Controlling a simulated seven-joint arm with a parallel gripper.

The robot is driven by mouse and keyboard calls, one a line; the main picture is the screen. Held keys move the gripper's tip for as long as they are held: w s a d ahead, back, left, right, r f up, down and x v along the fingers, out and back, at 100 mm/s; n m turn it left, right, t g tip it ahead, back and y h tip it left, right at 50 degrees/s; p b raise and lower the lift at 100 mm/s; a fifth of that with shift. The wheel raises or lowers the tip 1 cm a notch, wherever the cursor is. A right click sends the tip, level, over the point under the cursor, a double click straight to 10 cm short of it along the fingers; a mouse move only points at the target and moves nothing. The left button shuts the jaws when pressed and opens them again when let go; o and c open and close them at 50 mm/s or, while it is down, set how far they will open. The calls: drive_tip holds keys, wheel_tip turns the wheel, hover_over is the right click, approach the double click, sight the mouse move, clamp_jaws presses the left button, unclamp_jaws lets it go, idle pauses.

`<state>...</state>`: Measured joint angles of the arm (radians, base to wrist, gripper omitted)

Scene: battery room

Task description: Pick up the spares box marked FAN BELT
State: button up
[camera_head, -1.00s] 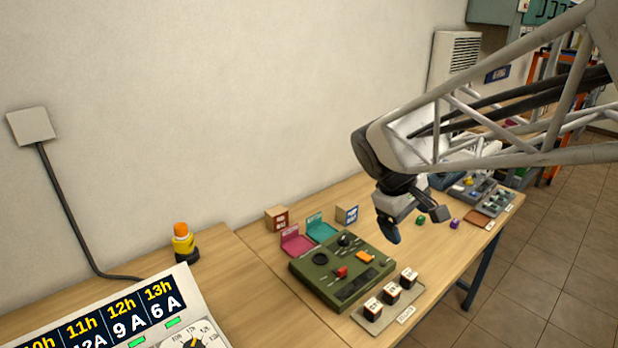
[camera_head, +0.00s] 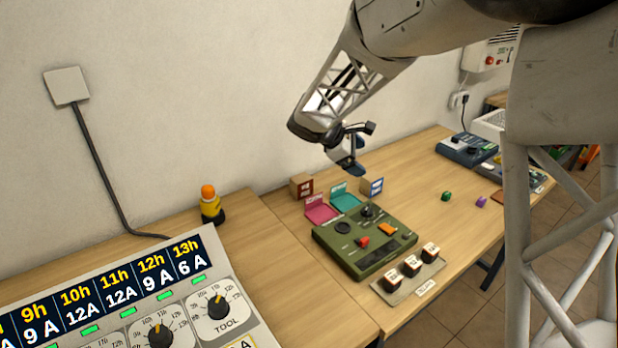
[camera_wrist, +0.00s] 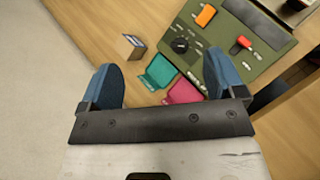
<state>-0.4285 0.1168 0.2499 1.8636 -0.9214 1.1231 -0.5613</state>
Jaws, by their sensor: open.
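Two small cardboard boxes stand at the back of the bench by the wall: one with a dark red label (camera_head: 302,186) and one with a blue label (camera_head: 372,187). Their lettering is too small to read, so I cannot tell which is marked FAN BELT. My gripper (camera_head: 347,165) is open and empty, in the air above the area of these boxes. In the wrist view my gripper (camera_wrist: 160,66) has its blue fingers spread apart. The blue-labelled box (camera_wrist: 133,46) shows beyond the left finger there; the red-labelled box is not visible.
A green control panel (camera_head: 350,255) and a plate with small white-topped blocks (camera_head: 396,292) stand nearer. A yellow-orange beacon (camera_head: 211,208) is left. Small green (camera_head: 446,196) and purple (camera_head: 481,201) cubes lie right.

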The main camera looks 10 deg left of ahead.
drive_tip(key=w+a+f+n+t+h, duration=0.1)
drive_tip(key=w+a+f+n, duration=0.25)
drive_tip(key=a, duration=0.25)
drive_tip(key=w+a+f+n+t, duration=0.2)
drive_tip(key=w+a+f, duration=0.25)
drive_tip(key=a, duration=0.25)
drive_tip(key=n+t, duration=0.3)
drive_tip(key=n, duration=0.1)
hover_over(293, 185)
drive_tip(key=s+a, duration=0.3)
wheel_tip(293, 185, down, 7)
drive_tip(key=shift+w+d, duration=0.2)
drive_tip(key=shift+f, duration=2.85)
drive_tip(key=shift+f, duration=0.1)
drive_tip(key=shift+f, duration=0.55)
drive_tip(key=shift+x, duration=2.5)
drive_tip(key=shift+d, duration=0.1)
